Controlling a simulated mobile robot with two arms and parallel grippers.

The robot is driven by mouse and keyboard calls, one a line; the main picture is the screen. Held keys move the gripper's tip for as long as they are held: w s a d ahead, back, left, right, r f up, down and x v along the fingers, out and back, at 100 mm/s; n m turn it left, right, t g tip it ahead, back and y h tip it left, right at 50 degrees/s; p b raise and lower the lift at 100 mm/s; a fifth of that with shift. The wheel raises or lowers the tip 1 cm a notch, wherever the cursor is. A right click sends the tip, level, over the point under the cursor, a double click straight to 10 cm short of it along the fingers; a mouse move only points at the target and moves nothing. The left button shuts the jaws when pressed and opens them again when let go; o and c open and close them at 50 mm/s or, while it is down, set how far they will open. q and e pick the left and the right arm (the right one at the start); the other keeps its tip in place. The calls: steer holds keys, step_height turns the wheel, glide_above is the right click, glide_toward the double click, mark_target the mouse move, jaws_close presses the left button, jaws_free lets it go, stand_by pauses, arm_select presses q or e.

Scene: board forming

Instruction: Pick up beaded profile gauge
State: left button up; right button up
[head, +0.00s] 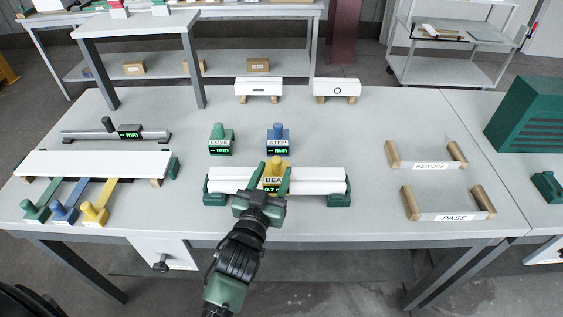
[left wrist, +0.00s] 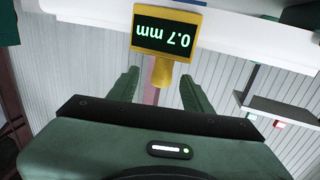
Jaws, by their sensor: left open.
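The beaded profile gauge is the yellow block (head: 275,163) with a round knob and a partly hidden "BEA" label. It sits on the white board (head: 325,181), which rests on green end supports. Its display reads 0.7 mm, and shows upside down on the gauge in the left wrist view (left wrist: 167,29). My left gripper (head: 275,171) is open, with one finger on each side of the gauge. In the left wrist view my left gripper (left wrist: 160,76) has the yellow knob between its fingertips, with visible gaps. My right gripper is not in view.
A green gauge (head: 220,141) and a blue STEP gauge (head: 277,140) stand just behind. Another white board (head: 90,164) with green, blue and yellow handles lies left. REWORK (head: 430,166) and PASS (head: 452,217) racks are at right. The table between is clear.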

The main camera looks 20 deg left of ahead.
mark_target(275, 165)
arm_select(q)
steer(key=w, duration=0.1)
steer(key=w+p, duration=0.1)
steer(key=w, duration=0.1)
steer(key=shift+a+r, duration=0.1)
steer(key=shift+r, duration=0.3)
steer(key=w, duration=0.1)
steer(key=w+p, duration=0.1)
steer(key=w, duration=0.1)
steer(key=shift+w+a+f, duration=0.1)
steer(key=shift+w+f, duration=0.25)
steer(key=shift+w, duration=0.2)
steer(key=c, duration=0.9)
jaws_close()
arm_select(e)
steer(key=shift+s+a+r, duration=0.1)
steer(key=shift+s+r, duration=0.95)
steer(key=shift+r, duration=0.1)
